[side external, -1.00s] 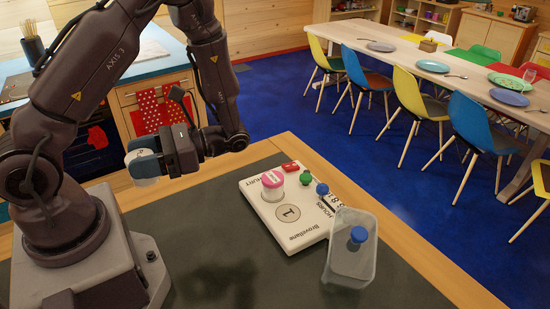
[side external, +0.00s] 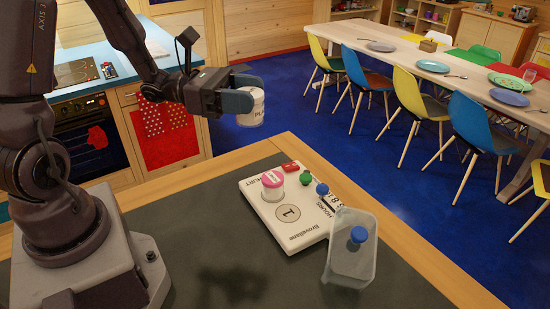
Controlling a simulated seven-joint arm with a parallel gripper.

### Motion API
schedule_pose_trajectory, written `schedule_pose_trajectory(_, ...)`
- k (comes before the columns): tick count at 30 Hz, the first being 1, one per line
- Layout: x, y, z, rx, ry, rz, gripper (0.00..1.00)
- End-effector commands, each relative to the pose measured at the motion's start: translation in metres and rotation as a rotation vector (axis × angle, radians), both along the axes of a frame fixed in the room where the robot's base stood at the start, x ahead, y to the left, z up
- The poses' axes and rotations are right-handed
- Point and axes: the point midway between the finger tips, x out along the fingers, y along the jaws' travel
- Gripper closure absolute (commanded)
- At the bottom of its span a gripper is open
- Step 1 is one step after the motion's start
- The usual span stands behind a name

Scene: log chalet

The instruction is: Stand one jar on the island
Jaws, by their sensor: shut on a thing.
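My gripper (side external: 243,100) is shut on a white jar (side external: 252,113) with dark lettering on its side. It holds the jar in the air, above and beyond the far edge of the dark-topped counter (side external: 190,235) with a wooden border. Nothing supports the jar from below. A second jar with a pink lid (side external: 272,185) stands upright on a white printed board (side external: 305,228) on that counter. I cannot tell which surface is the island.
A clear bin (side external: 350,262) with a blue knob-like thing (side external: 357,235) stands at the board's right. Green and blue knobs sit on the board. A blue-topped stove counter (side external: 95,60) is behind left. A dining table (side external: 430,65) with chairs is at back right.

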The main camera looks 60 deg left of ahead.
Motion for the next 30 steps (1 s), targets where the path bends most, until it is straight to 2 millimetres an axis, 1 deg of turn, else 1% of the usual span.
schedule_pose_trajectory(1, 0.008, 0.013, 0.009, 0.004, -0.006, 0.092, 0.74)
schedule_pose_trajectory(6, 0.026, 0.054, 0.027, 0.002, -0.005, 0.342, 0.74)
schedule_pose_trajectory(11, 0.033, 0.089, 0.04, 0.001, -0.004, 0.526, 0.74)
schedule_pose_trajectory(16, 0.034, 0.121, 0.05, 0.0, -0.004, 0.681, 0.74)
schedule_pose_trajectory(17, 0.034, 0.124, 0.048, -0.002, 0.0, 0.693, 0.74)
schedule_pose_trajectory(18, 0.035, 0.122, 0.04, -0.004, 0.005, 0.685, 0.74)
schedule_pose_trajectory(23, 0.035, 0.121, 0.019, -0.004, 0.004, 0.682, 0.74)
schedule_pose_trajectory(29, 0.034, 0.121, -0.015, -0.005, 0.005, 0.681, 0.74)
schedule_pose_trajectory(30, 0.035, 0.121, -0.026, -0.006, 0.008, 0.68, 0.74)
